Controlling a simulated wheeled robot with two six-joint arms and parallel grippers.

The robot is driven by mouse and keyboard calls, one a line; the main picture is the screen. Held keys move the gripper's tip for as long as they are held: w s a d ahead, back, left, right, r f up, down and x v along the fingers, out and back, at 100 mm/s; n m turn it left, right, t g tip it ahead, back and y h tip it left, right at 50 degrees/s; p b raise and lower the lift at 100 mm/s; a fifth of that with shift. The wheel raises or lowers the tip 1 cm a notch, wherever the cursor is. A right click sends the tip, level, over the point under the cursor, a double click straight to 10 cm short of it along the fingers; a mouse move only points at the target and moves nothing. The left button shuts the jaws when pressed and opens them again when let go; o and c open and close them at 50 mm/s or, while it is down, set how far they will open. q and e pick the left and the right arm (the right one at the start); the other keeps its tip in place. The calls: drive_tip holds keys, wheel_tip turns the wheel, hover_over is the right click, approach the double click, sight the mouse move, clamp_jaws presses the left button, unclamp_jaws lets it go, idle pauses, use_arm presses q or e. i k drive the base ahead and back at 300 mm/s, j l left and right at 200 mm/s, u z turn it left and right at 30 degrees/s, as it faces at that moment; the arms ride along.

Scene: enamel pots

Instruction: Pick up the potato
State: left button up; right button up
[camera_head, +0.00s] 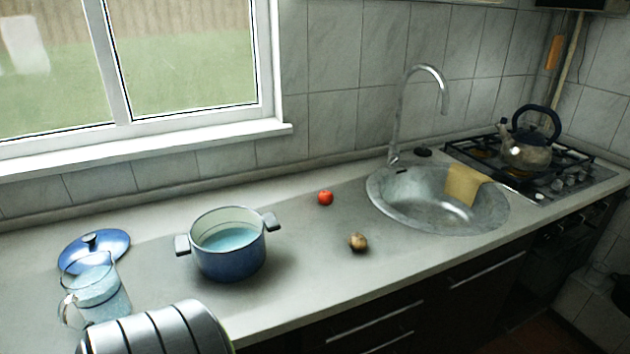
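The potato (358,242) is a small brownish-yellow lump. It lies on the grey countertop (310,290), left of the sink and right of the blue pot. Nothing touches it or covers it. Neither of my grippers shows in the head view.
A blue pot (228,262) with pale blue liquid stands left of the potato. A red tomato-like item (325,198) lies behind it. A glass jug (98,296), a blue lid (72,257) and a silver ribbed object (160,332) are at left. The sink (405,213) is right.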

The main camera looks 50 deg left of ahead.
sight(357, 242)
drive_tip(key=u, duration=1.4)
